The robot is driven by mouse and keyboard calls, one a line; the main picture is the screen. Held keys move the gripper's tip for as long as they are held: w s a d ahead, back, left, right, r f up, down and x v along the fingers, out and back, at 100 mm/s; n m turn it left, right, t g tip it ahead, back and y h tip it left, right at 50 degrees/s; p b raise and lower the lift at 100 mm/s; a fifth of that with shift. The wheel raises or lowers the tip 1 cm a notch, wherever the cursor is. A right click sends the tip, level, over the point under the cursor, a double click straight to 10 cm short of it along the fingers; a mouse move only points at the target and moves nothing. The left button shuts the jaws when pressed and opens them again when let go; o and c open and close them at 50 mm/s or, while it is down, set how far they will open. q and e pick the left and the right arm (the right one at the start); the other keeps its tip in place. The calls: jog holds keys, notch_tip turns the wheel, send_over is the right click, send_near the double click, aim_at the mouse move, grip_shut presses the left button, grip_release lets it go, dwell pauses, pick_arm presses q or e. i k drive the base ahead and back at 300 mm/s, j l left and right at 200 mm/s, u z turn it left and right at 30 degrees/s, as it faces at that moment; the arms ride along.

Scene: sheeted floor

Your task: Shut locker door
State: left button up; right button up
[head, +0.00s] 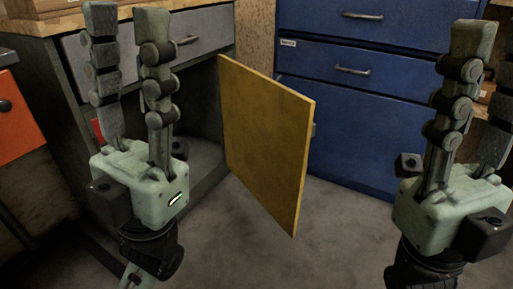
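The locker door (265,140) is a flat yellow panel that stands open, swung out from the grey locker (203,115) at the left. Its hinge edge is by the cabinet's right side, and a small part of a handle shows past its right edge. My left gripper (120,22) points up in front of the locker opening, left of the door, with its fingers apart and nothing between them. My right gripper (490,75) points up at the right edge, right of the door, with its fingers apart and no object seen between them. Neither gripper appears to touch the door.
Blue drawers (365,100) with metal handles stand behind and right of the door. A grey drawer (190,40) sits above the locker opening under a wooden top. An orange cabinet (18,120) is at the far left. The grey floor (330,240) between my grippers is clear.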

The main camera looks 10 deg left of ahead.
aim_at(268, 126)
jog(key=k+u, duration=0.1)
jog(key=u, duration=1.3)
jog(key=l+u, duration=0.3)
jog(key=l, duration=0.7)
jog(key=i+l, duration=0.1)
jog(key=l, duration=2.15)
jog(key=k+l, duration=0.1)
jog(key=k, duration=0.35)
jog(key=i, duration=0.45)
